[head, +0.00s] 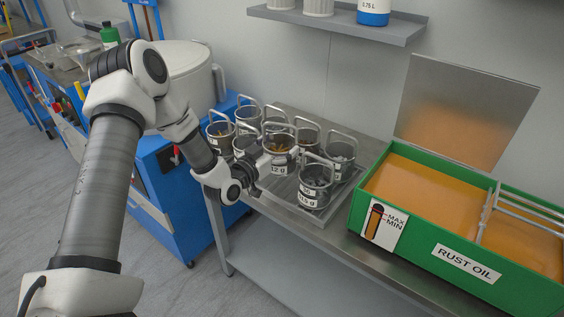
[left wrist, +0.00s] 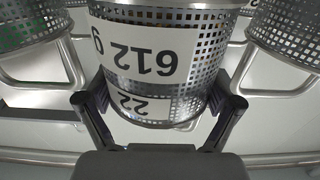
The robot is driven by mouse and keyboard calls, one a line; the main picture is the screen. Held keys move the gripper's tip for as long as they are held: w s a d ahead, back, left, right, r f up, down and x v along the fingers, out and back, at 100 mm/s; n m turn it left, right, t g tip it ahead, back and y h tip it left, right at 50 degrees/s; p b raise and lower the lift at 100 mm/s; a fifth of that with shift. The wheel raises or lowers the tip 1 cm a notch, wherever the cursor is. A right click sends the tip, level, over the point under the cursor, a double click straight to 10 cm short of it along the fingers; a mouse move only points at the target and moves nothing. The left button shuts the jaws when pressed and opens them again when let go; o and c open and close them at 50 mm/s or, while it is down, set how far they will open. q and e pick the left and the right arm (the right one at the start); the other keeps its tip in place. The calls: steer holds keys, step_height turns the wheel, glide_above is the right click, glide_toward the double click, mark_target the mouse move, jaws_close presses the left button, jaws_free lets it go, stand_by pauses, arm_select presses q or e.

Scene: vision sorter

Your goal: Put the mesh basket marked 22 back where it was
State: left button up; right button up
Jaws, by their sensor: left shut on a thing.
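The mesh basket marked 22 (left wrist: 150,60) fills the middle of the left wrist view. Its labels, 22 and 612 g, appear upside down there. In the head view the same basket (head: 279,154) holds brownish parts and is among the other baskets, its label partly hidden by my gripper. My left gripper (head: 264,166) is shut on it. In the wrist view the two fingers of this gripper (left wrist: 160,112) lie on either side of the basket near the 22 plate. I cannot tell whether its bottom touches the tray. My right gripper is not in view.
Several other mesh baskets (head: 314,186) stand close around it on a metal tray (head: 287,197) on the bench. A green rust oil tank (head: 411,245) with a raised lid (head: 465,115) stands to the right. A wall shelf (head: 345,23) hangs above; a blue cabinet (head: 180,210) is at left.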

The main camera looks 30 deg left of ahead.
arm_select(q)
steer(key=f, duration=0.4)
steer(key=shift+w+f, duration=0.2)
steer(key=shift+f, duration=0.2)
steer(key=shift+s, duration=0.1)
steer(key=o, duration=1.4)
steer(key=shift+f, duration=0.1)
steer(key=shift+o, duration=0.2)
